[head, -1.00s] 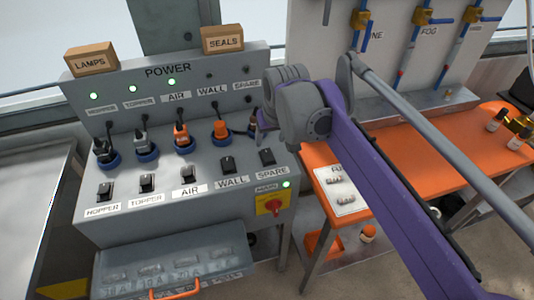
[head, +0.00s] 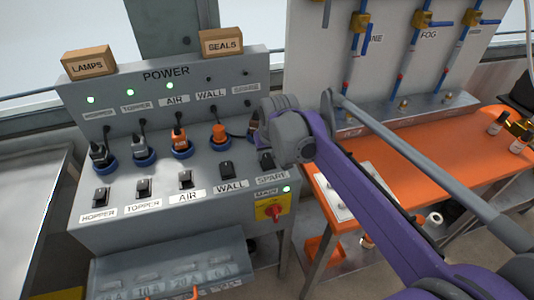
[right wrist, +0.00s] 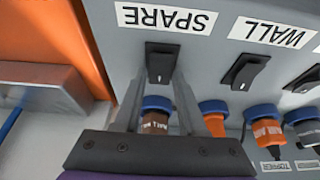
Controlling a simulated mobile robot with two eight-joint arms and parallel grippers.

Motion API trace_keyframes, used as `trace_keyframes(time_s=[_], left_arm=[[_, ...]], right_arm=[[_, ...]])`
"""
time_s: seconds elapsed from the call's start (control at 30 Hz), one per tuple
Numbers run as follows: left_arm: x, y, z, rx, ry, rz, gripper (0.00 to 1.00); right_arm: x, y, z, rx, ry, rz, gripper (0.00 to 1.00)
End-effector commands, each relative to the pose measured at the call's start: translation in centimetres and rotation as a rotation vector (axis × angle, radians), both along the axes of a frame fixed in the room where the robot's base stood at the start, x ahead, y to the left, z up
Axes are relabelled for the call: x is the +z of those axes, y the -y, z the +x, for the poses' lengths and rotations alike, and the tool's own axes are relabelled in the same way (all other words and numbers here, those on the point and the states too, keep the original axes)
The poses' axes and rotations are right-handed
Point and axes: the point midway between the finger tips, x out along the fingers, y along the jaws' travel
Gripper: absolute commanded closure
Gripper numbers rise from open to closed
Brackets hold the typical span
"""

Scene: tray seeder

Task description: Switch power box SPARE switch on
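The grey power box (head: 80,135) stands at left in the head view. Its SPARE switch (head: 267,161) is black, at the right end of the switch row, partly hidden by my right arm. The SPARE switch also shows in the right wrist view (right wrist: 160,62), with its label upside down above it. My right gripper (right wrist: 157,82) is open, its two fingertips close to the switch's near end, one on each side; contact cannot be told. In the head view the right gripper (head: 257,132) is mostly hidden by its own wrist. The SPARE lamp (head: 246,73) is dark. My left gripper is out of view.
The WALL switch (head: 227,169) is beside SPARE. Several plugs in blue sockets stand behind the switches; a brown plug (right wrist: 155,121) shows between my fingers. A red main switch (head: 273,210) is below. An orange table (head: 440,155) stands to the right.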

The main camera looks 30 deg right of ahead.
Motion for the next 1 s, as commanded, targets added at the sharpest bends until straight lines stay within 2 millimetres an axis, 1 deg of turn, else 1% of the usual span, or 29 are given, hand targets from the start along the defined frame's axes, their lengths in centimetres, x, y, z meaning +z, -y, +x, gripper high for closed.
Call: trace_keyframes(time_s=[0.03,0.1,0.2,0.37,0.47,0.57,0.8,1.0], left_arm=[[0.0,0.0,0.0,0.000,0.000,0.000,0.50],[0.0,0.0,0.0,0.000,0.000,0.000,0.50],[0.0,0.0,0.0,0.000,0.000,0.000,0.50],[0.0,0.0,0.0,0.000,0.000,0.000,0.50],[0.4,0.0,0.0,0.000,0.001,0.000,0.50],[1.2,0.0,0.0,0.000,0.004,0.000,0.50],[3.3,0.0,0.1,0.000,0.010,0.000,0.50],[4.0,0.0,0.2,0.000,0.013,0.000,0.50]], right_arm=[[0.0,0.0,0.0,0.000,0.000,0.000,0.71],[0.0,0.0,0.0,0.000,0.000,0.000,0.84],[0.0,0.0,0.0,0.000,0.000,0.000,1.00],[0.0,0.0,0.0,0.000,-0.001,0.000,1.00],[0.1,0.0,0.2,0.000,-0.020,0.005,1.00],[0.3,0.1,0.4,0.000,-0.080,0.019,1.00],[0.2,0.3,1.1,-0.001,-0.282,0.069,1.00],[0.0,0.3,1.4,-0.001,-0.394,0.096,1.00]])
